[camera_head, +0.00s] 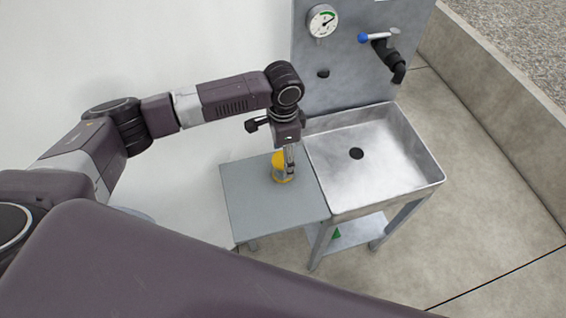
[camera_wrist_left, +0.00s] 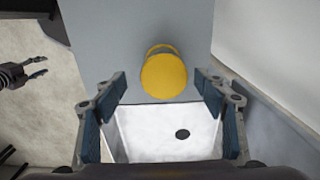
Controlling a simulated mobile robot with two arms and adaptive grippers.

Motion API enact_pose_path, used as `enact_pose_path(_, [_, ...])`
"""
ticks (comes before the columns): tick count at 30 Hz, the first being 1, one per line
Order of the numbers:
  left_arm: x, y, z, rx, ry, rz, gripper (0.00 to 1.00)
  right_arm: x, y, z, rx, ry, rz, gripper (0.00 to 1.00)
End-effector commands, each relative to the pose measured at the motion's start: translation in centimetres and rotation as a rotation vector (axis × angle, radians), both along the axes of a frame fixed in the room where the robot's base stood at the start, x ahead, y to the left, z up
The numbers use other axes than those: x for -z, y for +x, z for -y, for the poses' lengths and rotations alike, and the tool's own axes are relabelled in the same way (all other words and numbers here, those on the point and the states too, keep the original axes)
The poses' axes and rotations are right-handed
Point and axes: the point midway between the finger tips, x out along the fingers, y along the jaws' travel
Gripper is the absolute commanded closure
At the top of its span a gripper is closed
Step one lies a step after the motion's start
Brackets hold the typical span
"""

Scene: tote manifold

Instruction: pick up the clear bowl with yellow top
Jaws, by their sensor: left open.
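The bowl with the yellow top (camera_head: 279,167) stands on the grey side table left of the sink. In the left wrist view its round yellow top (camera_wrist_left: 164,74) faces the camera, and its clear body is mostly hidden beneath. My left gripper (camera_head: 289,163) points down right over the bowl and partly covers it in the head view. It is open; in the left wrist view its fingers are spread wide, with the yellow top between and slightly beyond their tips. Contact with the bowl cannot be told. My right gripper (camera_wrist_left: 36,67) shows small at the left of the wrist view, fingers apart and empty.
The grey side table (camera_head: 250,205) is otherwise bare. A metal sink (camera_head: 400,165) with a raised rim adjoins its right side. A back panel (camera_head: 345,75) carries a gauge (camera_head: 322,21) and a blue-handled tap (camera_head: 385,46). A white wall stands behind the table.

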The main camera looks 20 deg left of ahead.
Motion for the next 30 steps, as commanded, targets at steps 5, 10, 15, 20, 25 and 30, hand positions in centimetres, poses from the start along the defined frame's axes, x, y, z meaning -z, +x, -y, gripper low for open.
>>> enact_pose_path(5, [2.2, 0.2, -0.1, -0.001, 0.002, -0.002, 0.35, -0.9, 0.0, 0.4, -0.002, -0.004, 0.001, 0.6])
enact_pose_path(10, [3.0, 0.2, -0.1, 0.0, 0.001, 0.0, 0.35, -1.1, 1.7, 0.1, -0.001, 0.0, 0.025, 0.6])
enact_pose_path(15, [3.0, 0.2, -0.1, 0.0, 0.001, 0.001, 0.37, -1.1, 2.3, -0.5, 0.0, 0.008, 0.034, 0.6])
enact_pose_path(20, [3.0, 0.2, -0.1, 0.0, 0.001, 0.001, 0.55, -1.1, 2.1, -1.2, 0.003, 0.015, 0.031, 0.6])
enact_pose_path(25, [3.0, 0.3, -0.1, 0.0, 0.001, 0.002, 0.73, -1.0, 1.7, -1.3, 0.004, 0.016, 0.024, 0.6])
enact_pose_path(30, [2.9, 0.3, -0.1, 0.0, 0.001, 0.002, 0.83, -1.0, 1.3, -1.0, 0.002, 0.013, 0.019, 0.6])
